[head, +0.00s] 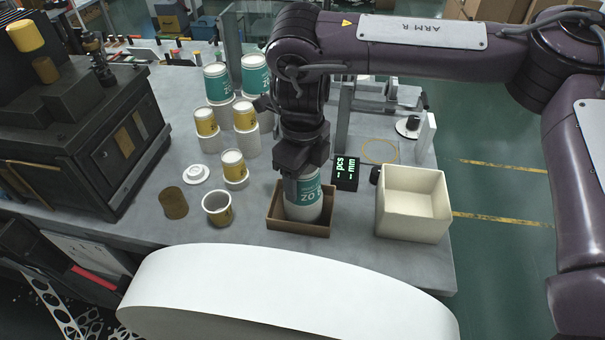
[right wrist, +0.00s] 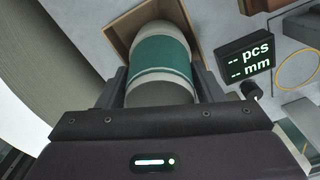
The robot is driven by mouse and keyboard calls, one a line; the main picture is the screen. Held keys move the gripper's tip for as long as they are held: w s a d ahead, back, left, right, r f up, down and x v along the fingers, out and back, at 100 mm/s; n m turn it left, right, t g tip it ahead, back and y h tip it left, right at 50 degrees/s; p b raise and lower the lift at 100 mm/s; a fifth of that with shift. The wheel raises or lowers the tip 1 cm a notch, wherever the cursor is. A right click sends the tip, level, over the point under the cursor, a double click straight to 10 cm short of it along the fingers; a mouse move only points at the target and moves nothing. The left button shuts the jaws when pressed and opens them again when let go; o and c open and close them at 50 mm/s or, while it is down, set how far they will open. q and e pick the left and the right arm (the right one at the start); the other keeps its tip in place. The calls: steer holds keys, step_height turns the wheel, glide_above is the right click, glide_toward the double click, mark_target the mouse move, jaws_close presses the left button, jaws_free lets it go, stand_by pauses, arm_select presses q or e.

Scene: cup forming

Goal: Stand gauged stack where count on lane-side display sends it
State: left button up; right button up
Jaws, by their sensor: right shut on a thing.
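A stack of white cups with a teal band (head: 306,201) stands upright in a low brown tray (head: 299,230) at the middle of the table. My right gripper (head: 302,172) comes down from above and is shut on the upper part of this stack. The right wrist view shows the teal-banded stack (right wrist: 163,60) between the two fingers, with the brown tray (right wrist: 118,33) around its far end. The small black display (head: 345,173) beside the tray shows dashes for pcs and mm, and it also shows in the right wrist view (right wrist: 246,60). My left gripper is not in view.
A cream open bin (head: 412,225) stands right of the tray. Left are a white-and-gold cup (head: 217,208), a brown cylinder (head: 173,203) and a white lid (head: 196,174). Several cup stacks, teal (head: 217,83) and yellow (head: 206,122), stand behind. A yellow ring (head: 379,151) marks the table at back right.

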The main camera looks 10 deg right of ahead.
steer(key=o, duration=1.1)
steer(key=shift+f, duration=0.1)
step_height(320, 180, up, 12)
steer(key=shift+r, duration=0.15)
steer(key=shift+s, duration=0.1)
